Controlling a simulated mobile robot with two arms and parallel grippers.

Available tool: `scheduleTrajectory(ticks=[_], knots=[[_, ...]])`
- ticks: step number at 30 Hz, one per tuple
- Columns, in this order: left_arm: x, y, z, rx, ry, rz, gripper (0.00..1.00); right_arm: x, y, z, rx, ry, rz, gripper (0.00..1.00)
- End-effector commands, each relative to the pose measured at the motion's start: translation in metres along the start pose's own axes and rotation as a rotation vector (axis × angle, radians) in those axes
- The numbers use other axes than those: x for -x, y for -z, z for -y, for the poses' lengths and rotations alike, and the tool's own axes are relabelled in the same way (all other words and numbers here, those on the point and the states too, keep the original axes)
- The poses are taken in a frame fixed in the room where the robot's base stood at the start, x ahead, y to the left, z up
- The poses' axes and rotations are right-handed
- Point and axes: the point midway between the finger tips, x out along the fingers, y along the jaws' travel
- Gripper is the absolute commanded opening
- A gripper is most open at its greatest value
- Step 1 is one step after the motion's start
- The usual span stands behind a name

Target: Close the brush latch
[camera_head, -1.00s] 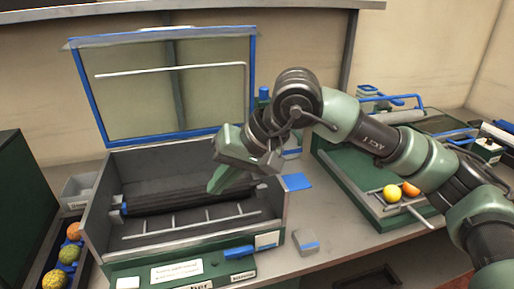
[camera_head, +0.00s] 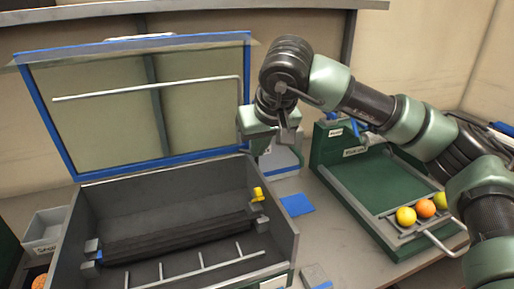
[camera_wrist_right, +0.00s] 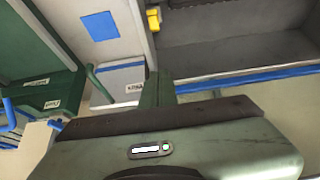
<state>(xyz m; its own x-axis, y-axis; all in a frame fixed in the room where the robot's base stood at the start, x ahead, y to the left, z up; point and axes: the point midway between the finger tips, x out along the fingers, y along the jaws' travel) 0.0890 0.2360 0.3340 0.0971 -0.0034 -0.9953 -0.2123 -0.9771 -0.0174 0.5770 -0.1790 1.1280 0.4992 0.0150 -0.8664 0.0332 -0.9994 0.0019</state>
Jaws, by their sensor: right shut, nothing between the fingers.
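A grey box (camera_head: 287,242) stands open with its blue-framed clear lid (camera_head: 100,100) raised at the back. A dark roller brush (camera_head: 175,238) lies across its inside. A small yellow latch piece (camera_head: 257,195) stands up at the brush's right end; it also shows in the wrist view (camera_wrist_right: 153,18). A blue-marked grey holder (camera_head: 93,250) is at the left end. My right gripper (camera_head: 268,143) is shut and empty, above the box's back right corner beside the lid, apart from the latch. Its fingers (camera_wrist_right: 157,90) show in the wrist view. My left gripper is not in view.
A green machine (camera_head: 350,190) with a tray of yellow, orange and green fruit (camera_head: 425,209) stands at the right. A blue square (camera_head: 297,204) lies on the table between them. A grey bin (camera_head: 45,228) is at the left.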

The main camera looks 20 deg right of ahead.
Motion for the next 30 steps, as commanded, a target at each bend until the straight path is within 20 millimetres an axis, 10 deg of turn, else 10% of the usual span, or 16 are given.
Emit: scheduleTrajectory(ticks=[10, 30], knots=[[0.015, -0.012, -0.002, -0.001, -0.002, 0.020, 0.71, -0.074, -0.001, 0.000, -0.001, 0.000, 0.006, 0.00], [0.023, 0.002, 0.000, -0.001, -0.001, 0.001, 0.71, -0.083, -0.040, 0.000, -0.001, 0.002, 0.001, 0.00]])
